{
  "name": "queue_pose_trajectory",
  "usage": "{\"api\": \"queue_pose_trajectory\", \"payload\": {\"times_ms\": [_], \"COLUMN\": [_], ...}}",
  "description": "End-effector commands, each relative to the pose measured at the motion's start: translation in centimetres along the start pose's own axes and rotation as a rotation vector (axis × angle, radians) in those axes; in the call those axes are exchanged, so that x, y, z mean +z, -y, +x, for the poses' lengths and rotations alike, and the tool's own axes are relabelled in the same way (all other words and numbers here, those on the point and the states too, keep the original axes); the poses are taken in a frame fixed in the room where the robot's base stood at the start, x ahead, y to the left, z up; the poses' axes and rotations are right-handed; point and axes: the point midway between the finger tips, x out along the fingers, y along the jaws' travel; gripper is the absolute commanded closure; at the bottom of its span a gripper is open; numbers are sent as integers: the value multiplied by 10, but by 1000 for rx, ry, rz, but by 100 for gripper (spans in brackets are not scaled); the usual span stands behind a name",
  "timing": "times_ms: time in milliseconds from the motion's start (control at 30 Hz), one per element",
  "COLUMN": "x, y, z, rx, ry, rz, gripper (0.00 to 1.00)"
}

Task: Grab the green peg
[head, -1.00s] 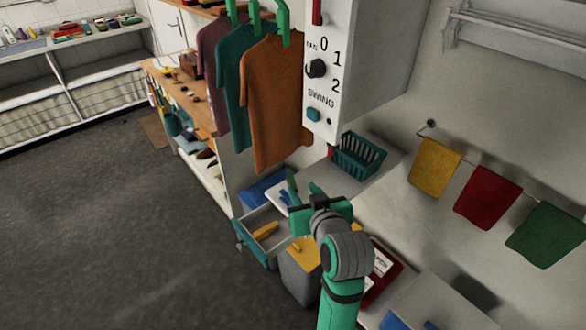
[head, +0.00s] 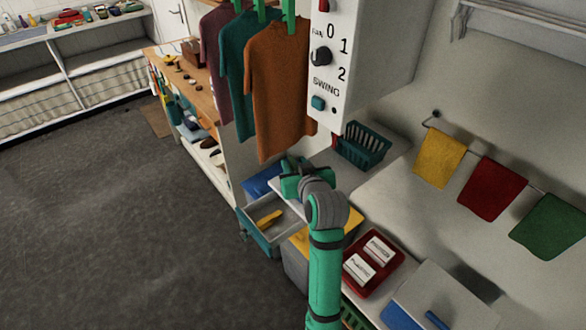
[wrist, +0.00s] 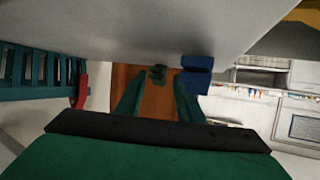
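Bright green pegs hold the hanging shirts at the top of the head view; the one on the orange shirt (head: 277,85) is the green peg (head: 290,17). In the wrist view, a small dark green piece (wrist: 157,74) shows against orange, between the fingertips; I cannot tell whether it is that peg. My gripper (head: 291,166) is below the orange shirt's hem in the head view, well below the pegs. In the wrist view, its two fingers (wrist: 158,88) stand apart with nothing visibly held. The fingertips are hard to make out in the head view.
The white control box (head: 327,65) hangs above and right of my gripper. A teal basket (head: 362,147) stands behind it. An open drawer (head: 258,236) holds a yellow object (head: 269,217). A red tray (head: 358,288) lies at right.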

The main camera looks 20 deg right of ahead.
Motion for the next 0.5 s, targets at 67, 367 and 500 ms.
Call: {"api": "queue_pose_trajectory", "payload": {"times_ms": [67,367,500], "x": [0,0,0], "y": [1,-3,-3], "z": [6,8,7], "rx": [-2,3,4], "ry": [0,0,0], "rz": [-1,1,2], "gripper": [66,73,100]}}
